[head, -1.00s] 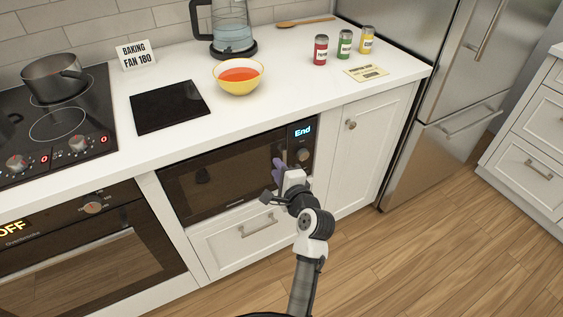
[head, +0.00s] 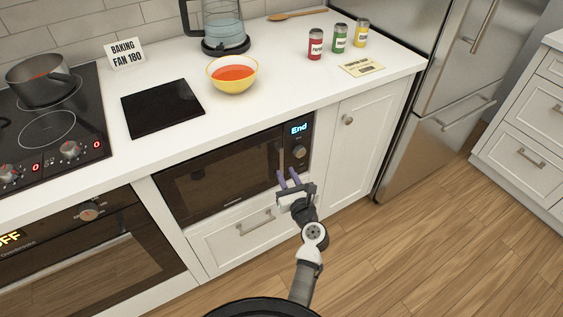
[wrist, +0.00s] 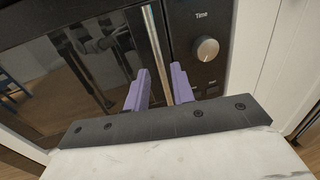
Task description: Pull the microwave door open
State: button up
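The microwave (head: 215,178) is built in under the counter, with a dark glass door that is closed. Its lit display (head: 299,128) reads "End". A vertical silver bar handle (wrist: 154,38) runs along the door's right edge, left of the round knob (wrist: 206,49). My gripper (head: 289,177) is in front of the handle's lower part, its two purple fingers spread apart. In the wrist view my gripper (wrist: 160,80) has one finger on each side of the handle, with a gap visible on the left. I cannot tell how deep the bar sits between the fingers.
A drawer (head: 240,236) lies below the microwave and a cabinet door (head: 350,150) to its right. An oven (head: 90,245) is at left. A yellow bowl (head: 231,86) of orange liquid stands on the counter above. The wooden floor (head: 430,240) is clear at right.

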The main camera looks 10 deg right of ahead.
aim_at(282, 165)
jog(key=shift+w+a, duration=0.2)
jog(key=shift+w, duration=1.1)
jog(key=shift+w+a, duration=0.2)
jog(key=shift+w, duration=1.1)
grip_shut()
